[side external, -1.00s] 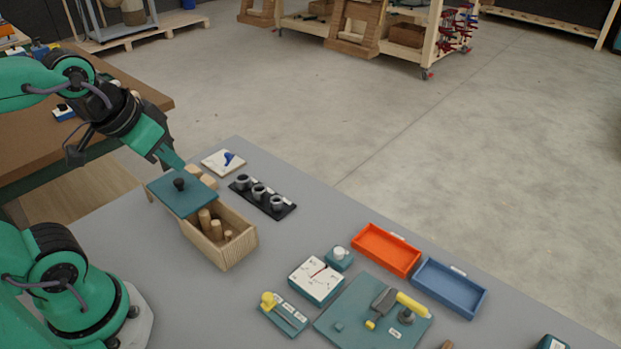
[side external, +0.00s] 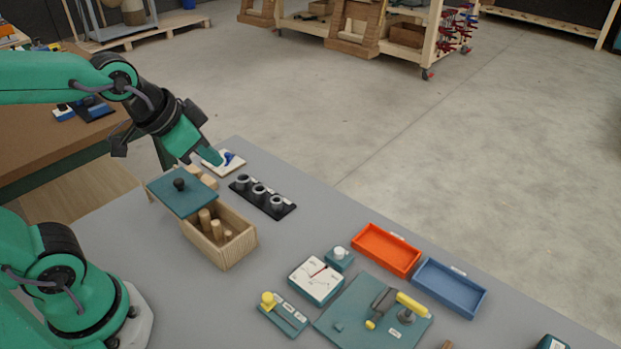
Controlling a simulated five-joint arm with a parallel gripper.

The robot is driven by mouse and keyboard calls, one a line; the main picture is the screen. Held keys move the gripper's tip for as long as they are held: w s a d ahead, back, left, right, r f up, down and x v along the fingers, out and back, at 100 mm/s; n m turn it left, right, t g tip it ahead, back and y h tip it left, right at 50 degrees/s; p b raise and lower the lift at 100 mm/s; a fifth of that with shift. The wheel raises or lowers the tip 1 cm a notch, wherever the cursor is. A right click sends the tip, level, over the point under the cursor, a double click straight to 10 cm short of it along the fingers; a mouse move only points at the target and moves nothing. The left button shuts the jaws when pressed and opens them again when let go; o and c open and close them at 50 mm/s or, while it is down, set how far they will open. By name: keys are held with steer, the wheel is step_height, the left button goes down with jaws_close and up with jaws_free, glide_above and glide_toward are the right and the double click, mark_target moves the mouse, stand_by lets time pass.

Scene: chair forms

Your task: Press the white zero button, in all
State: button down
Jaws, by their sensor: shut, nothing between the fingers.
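The white zero button (side external: 339,252) is a small round knob on top of a teal block, just behind the white dial gauge (side external: 316,275) with its red needle. My gripper (side external: 217,160) is shut and empty. It is at the upper left, well away from the button, in the air near the white plate with the blue piece (side external: 232,160). Whether its tip touches that plate cannot be told.
A wooden box (side external: 240,250) with a partly slid teal lid (side external: 182,192) holds several pegs. A black rack (side external: 262,197) with grey rings stands beside it. Orange (side external: 386,250) and blue (side external: 449,288) trays, a yellow-knobbed slider (side external: 283,314) and a teal plate with a yellow-handled clamp (side external: 410,304) surround the button.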

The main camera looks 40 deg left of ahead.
steer(key=w+d+f+m+t+h, duration=0.1)
steer(key=w+d+f+m+h, duration=0.1)
steer(key=w+d+f+m, duration=0.4)
steer(key=m+h, duration=0.2)
steer(key=m, duration=0.3)
glide_above(339, 253)
steer(key=shift+t, duration=0.4)
steer(key=f, duration=0.2)
steer(key=a+f, duration=0.1)
steer(key=f, duration=0.1)
steer(key=shift+s, duration=0.25)
steer(key=shift+f, duration=0.1)
steer(key=shift+f, duration=4.25)
